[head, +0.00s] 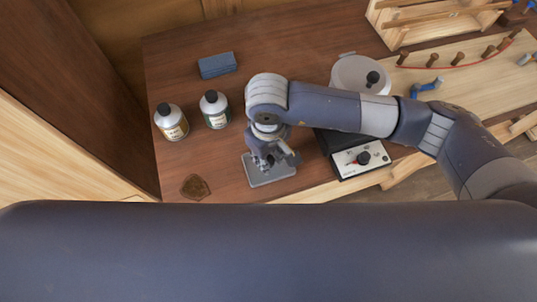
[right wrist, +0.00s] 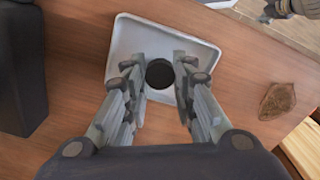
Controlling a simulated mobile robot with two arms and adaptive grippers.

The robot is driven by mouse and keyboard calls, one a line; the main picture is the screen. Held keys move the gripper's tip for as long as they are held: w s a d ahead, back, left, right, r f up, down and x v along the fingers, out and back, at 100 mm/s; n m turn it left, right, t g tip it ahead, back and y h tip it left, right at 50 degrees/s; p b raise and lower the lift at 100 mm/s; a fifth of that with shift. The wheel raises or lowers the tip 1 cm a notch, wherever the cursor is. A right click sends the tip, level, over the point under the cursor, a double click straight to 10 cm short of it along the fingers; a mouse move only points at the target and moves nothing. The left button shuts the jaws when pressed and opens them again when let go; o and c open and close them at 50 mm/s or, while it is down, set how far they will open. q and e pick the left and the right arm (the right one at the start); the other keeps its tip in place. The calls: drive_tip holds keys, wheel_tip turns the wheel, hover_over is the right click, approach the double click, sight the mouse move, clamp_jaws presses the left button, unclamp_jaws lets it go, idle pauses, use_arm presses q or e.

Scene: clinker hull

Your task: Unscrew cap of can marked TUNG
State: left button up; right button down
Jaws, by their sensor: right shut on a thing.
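Two metal cans stand upright on the dark wooden top in the head view: a can with a yellowish label (head: 174,127) and a can with a dark green label (head: 215,115). The lettering is too small to read. My right gripper (head: 272,160) is above a grey tray (head: 286,175), in front of the cans. In the right wrist view, its fingers (right wrist: 159,75) are shut on a round black cap (right wrist: 159,73) over the tray. What seems my left gripper (right wrist: 288,8) shows only partly.
A blue block (head: 217,65) lies behind the cans. A brown patch (head: 195,187) lies front left. Pegs and a wooden rack (head: 430,15) are at the far right. Bare wood lies around the cans.

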drive_tip(key=shift+f, duration=0.85)
drive_tip(key=shift+f, duration=0.1)
drive_tip(key=shift+f, duration=0.1)
drive_tip(key=c, duration=1.3)
unclamp_jaws()
